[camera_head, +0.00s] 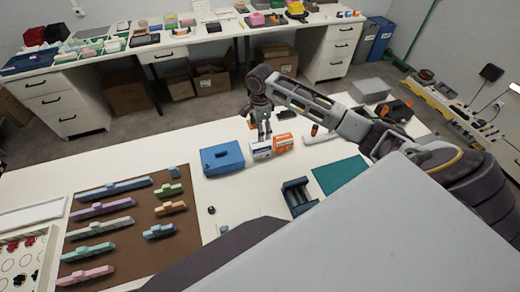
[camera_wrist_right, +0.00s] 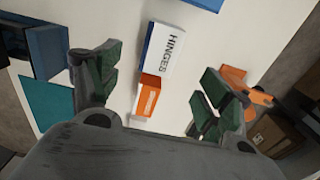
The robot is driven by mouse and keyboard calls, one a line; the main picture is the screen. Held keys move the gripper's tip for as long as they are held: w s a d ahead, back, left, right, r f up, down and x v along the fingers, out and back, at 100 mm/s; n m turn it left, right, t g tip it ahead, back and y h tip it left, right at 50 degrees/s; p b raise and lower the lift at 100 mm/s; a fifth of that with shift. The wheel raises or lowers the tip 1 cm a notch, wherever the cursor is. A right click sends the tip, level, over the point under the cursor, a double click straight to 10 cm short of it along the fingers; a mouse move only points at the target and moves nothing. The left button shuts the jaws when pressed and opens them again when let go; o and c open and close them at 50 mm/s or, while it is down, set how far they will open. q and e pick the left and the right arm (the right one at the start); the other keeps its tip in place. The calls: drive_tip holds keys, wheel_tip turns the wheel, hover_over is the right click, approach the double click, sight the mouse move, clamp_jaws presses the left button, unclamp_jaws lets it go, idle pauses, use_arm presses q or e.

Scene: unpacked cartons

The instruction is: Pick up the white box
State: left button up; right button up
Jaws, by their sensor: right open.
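The white box (camera_head: 260,150), with a blue edge, lies on the white table between a blue box and an orange box. In the right wrist view the white box (camera_wrist_right: 172,52) shows the word HINGES and lies ahead of the fingers. My right gripper (camera_head: 264,130) is open and empty, above the table near the white and orange boxes. Its spread green-padded fingers (camera_wrist_right: 160,88) have the orange box (camera_wrist_right: 148,95) between them in the picture; the height gap cannot be told. My left gripper is out of view.
A blue case (camera_head: 222,158) stands left of the white box. The orange box (camera_head: 284,143) is close on its right. A dark blue holder (camera_head: 298,196) and a teal mat (camera_head: 340,174) lie nearer. A brown board (camera_head: 140,228) with several coloured pieces is at left.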

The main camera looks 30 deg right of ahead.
sight(260, 144)
drive_tip(key=shift+f, duration=2.65)
drive_tip(key=shift+f, duration=0.1)
drive_tip(key=shift+f+p, duration=0.35)
drive_tip(key=shift+f, duration=2.15)
drive_tip(key=c, duration=1.2)
drive_tip(key=shift+r, duration=0.1)
drive_tip(key=shift+r, duration=4.95)
